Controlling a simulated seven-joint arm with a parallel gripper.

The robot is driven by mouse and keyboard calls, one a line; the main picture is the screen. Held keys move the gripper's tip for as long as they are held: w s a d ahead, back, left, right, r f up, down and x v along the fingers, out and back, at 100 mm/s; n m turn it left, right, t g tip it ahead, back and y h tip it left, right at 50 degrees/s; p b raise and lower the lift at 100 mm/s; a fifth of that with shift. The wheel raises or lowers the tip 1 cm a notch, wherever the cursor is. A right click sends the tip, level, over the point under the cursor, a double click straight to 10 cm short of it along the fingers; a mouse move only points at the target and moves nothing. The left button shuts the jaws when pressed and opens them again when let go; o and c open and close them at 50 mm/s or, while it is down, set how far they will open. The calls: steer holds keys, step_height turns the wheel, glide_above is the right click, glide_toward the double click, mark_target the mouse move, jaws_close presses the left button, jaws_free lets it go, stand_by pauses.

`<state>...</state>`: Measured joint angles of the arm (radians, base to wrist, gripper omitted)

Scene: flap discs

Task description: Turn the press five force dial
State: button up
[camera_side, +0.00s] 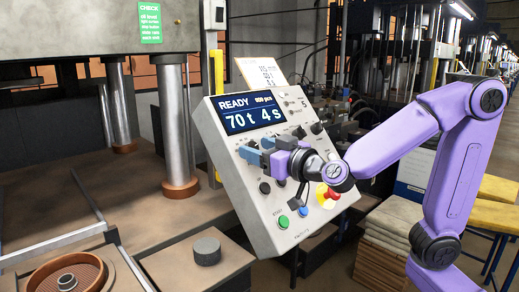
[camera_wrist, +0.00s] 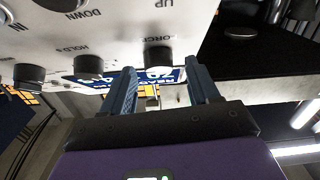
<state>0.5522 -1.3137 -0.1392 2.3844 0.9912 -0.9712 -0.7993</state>
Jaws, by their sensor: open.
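The force dial (camera_wrist: 158,54) is a black knob on the white control panel (camera_wrist: 120,28), with the word FORCE beside it in the wrist view. My gripper (camera_wrist: 161,68) is open, one blue finger on each side of the dial's line, with the fingertips close to it. I cannot tell whether they touch it. In the side view my gripper (camera_side: 256,150) is at the left part of the panel (camera_side: 225,160), below the display (camera_side: 248,112), which reads READY, 70 t and 4 s. The fingers partly cover the dial row there.
Beside the force dial is the hold dial (camera_wrist: 88,64). Lower on the panel are a green button (camera_side: 283,222), a blue button (camera_side: 303,211) and a red stop button on yellow (camera_side: 328,196). A press with steel columns (camera_side: 176,125) stands left, and stacked sacks (camera_side: 385,235) right.

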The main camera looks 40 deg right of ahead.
steer(key=shift+w, duration=0.15)
steer(key=c, duration=1)
steer(key=shift+c, duration=0.2)
steer(key=shift+d+n+y, duration=0.1)
steer(key=shift+n+y, duration=0.2)
steer(key=shift+n, duration=0.1)
steer(key=n+y, duration=0.1)
steer(key=n, duration=0.1)
steer(key=n+g+y, duration=0.1)
steer(key=n+y, duration=0.1)
steer(key=n, duration=0.1)
steer(key=n+y, duration=0.2)
steer(key=shift+d+r+n+g, duration=0.1)
steer(key=shift+d+n+g, duration=0.2)
steer(key=shift+d+g, duration=0.1)
steer(key=shift+w+r+n+g+y, duration=0.1)
steer(key=shift+n+g+y, duration=0.5)
steer(key=shift+n, duration=0.6)
steer(key=shift+w+n+g+y, duration=0.1)
steer(key=shift+n+g+y, duration=0.5)
steer(key=shift+n, duration=0.6)
steer(key=shift+d+n+g, duration=0.1)
steer(key=shift+n+g, duration=0.3)
steer(key=shift+n, duration=0.4)
steer(key=shift+r+n+g+y, duration=0.1)
steer(key=shift+n+g+y, duration=0.2)
steer(key=shift+n+y, duration=0.1)
